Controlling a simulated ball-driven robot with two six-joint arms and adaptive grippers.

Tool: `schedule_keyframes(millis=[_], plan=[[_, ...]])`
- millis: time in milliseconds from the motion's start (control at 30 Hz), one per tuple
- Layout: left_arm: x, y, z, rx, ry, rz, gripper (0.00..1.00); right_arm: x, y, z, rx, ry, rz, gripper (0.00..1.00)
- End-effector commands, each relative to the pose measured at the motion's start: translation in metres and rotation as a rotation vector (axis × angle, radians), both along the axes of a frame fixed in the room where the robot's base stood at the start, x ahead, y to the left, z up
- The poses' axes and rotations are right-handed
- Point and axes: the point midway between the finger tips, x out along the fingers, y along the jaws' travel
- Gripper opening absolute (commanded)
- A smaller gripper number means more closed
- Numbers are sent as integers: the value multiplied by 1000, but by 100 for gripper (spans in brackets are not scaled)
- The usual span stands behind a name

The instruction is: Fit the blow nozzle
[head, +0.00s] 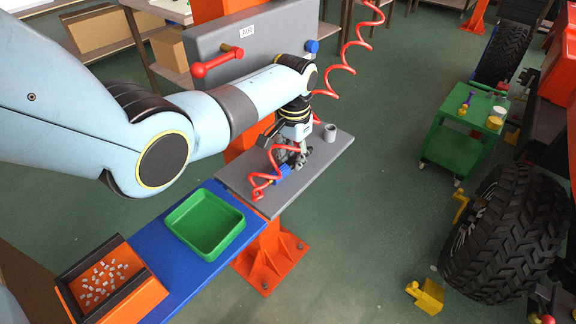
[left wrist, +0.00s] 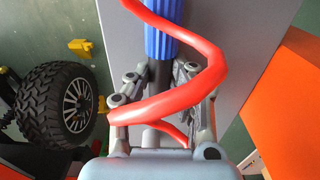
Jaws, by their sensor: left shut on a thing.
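My left gripper (head: 297,158) reaches down over the grey shelf (head: 240,176) below the air panel. A red coiled hose (left wrist: 215,50) passes in front of the fingers and hides part of the grip. A short grey cup-like holder (head: 330,132) stands on the shelf right of my gripper. My right gripper is not in view.
A grey panel (head: 215,40) with a red lever (head: 217,62) and a blue knob (head: 311,46) rises behind the shelf. A green tray (head: 205,222) and an orange bin (head: 110,280) stand on the left. A green trolley (head: 465,125) and large tyre (head: 505,235) are at right.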

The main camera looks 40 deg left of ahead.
Motion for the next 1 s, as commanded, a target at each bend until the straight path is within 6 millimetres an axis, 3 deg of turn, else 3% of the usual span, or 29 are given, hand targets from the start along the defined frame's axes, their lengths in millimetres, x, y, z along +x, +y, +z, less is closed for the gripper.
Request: schedule_keyframes(millis=[333, 567, 800, 1000], plan=[[1, 0, 8, 1, -2, 0, 0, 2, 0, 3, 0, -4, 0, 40], [1, 0, 46, 1, -5, -1, 0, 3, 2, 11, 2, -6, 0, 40], [26, -56, 76, -4, -4, -2, 0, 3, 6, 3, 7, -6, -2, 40], [41, -90, 99, -2, -2, -1, 0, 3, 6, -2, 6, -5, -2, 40]])
